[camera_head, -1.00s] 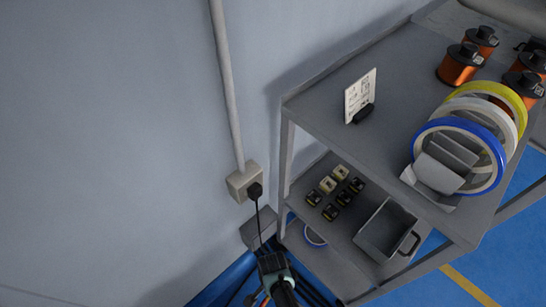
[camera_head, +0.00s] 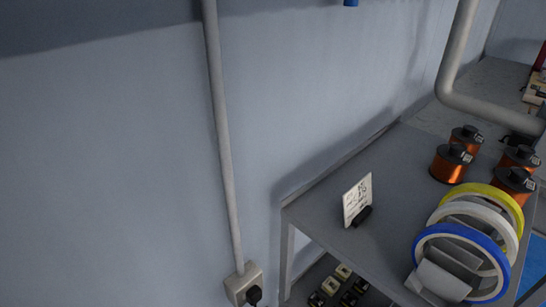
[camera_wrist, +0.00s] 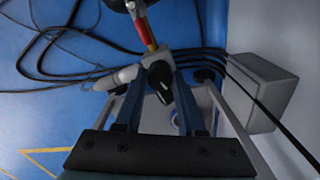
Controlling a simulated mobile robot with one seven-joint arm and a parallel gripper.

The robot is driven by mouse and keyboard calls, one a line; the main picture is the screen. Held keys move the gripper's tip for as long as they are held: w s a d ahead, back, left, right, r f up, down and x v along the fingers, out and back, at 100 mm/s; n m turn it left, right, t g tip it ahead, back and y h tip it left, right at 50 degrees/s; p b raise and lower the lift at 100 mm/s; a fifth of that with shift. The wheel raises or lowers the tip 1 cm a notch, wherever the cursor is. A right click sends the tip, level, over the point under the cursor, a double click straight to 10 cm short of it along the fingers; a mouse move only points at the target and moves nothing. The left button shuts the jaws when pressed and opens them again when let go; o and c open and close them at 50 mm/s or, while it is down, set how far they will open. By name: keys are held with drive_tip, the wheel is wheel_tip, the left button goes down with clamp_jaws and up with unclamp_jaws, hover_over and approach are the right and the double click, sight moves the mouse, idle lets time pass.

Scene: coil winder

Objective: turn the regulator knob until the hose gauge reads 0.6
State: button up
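I cannot make out the regulator knob or the hose gauge in either current view. In the wrist view, the two blue fingers of my gripper (camera_wrist: 158,78) stand apart, so it looks open. A small black part (camera_wrist: 162,86) shows between the fingers, and a grey-brown block (camera_wrist: 154,57) shows at the tips; I cannot tell what they are or whether the fingers touch them. A red and yellow fitting (camera_wrist: 147,30) rises above the block. My gripper is out of the head view.
A grey shelf (camera_head: 330,195) holds a white card (camera_head: 357,199), copper coils (camera_head: 450,164) and tape rolls (camera_head: 467,250). A socket box (camera_head: 237,284) with a black plug is on the wall. Black cables (camera_wrist: 60,45) cross the blue floor; a grey box (camera_wrist: 255,92) stands at right.

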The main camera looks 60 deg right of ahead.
drive_tip(key=o, duration=0.4)
wheel_tip(320, 180, up, 13)
drive_tip(key=p, duration=0.7)
drive_tip(key=shift+s+f, duration=0.1)
